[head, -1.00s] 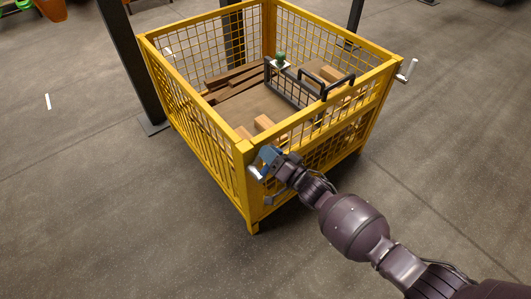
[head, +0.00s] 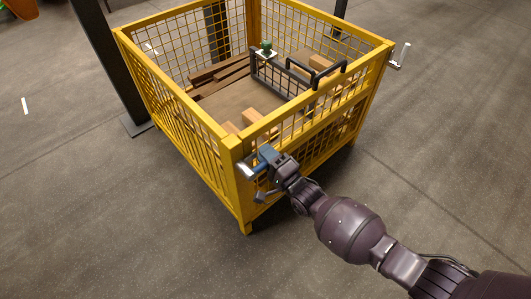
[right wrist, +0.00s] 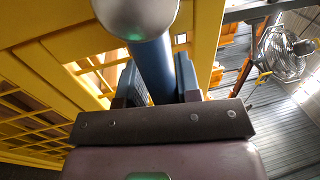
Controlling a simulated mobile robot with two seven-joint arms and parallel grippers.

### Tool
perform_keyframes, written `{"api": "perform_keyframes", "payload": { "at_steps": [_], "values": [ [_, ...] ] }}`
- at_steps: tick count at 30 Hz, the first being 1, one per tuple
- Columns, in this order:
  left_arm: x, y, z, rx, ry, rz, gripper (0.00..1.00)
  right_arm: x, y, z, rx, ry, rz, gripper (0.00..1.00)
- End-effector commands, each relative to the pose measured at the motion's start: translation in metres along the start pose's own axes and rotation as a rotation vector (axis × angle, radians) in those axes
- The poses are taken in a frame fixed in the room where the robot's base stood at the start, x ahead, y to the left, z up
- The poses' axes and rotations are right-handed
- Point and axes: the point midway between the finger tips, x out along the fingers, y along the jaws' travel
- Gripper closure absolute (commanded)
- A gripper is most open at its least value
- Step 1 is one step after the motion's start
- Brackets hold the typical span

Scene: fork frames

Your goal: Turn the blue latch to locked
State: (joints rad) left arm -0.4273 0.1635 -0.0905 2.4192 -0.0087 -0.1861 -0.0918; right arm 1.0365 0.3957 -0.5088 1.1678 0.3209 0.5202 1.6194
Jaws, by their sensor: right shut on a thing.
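The blue latch (head: 267,154) is on the outside of the yellow crate (head: 185,118), near its front corner post. A silver end piece (head: 246,170) shows just left of the blue part. My right gripper (head: 272,162) is at the latch and shut on its blue bar. In the right wrist view, the blue bar (right wrist: 153,68) runs between the two fingers (right wrist: 157,82), with a rounded silver end (right wrist: 136,14) beyond them. The gripper hides part of the latch in the head view. My left gripper is not in view.
A silver crank (head: 401,56) sticks out at the right corner. Wooden pieces (head: 222,72) and a green-topped item (head: 266,48) are inside. A dark post (head: 112,75) stands behind left. The floor in front is open.

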Motion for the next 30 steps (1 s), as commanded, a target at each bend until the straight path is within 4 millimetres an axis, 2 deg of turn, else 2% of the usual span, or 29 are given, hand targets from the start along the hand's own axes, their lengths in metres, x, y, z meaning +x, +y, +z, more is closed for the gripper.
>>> {"api": "perform_keyframes", "payload": {
  "at_steps": [1,18,19,21,22,30],
  "values": [
    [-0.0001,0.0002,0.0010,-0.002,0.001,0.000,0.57,0.0012,-0.0016,0.0060,0.020,-0.005,-0.013,1.00],
    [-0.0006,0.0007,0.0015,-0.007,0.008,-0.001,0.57,0.0029,-0.0033,0.0043,0.050,0.001,-0.018,1.00],
    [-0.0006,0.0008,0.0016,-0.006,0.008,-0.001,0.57,0.0029,-0.0034,0.0042,0.050,0.002,-0.018,0.67],
    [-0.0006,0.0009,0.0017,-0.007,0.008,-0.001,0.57,0.0030,-0.0034,0.0040,0.049,0.002,-0.017,0.56],
    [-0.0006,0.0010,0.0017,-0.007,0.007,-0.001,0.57,0.0029,-0.0032,0.0036,0.049,0.002,-0.016,0.53],
    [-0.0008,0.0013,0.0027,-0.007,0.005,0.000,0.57,0.0015,-0.0008,0.0010,0.044,0.006,-0.009,0.53]
  ]
}}
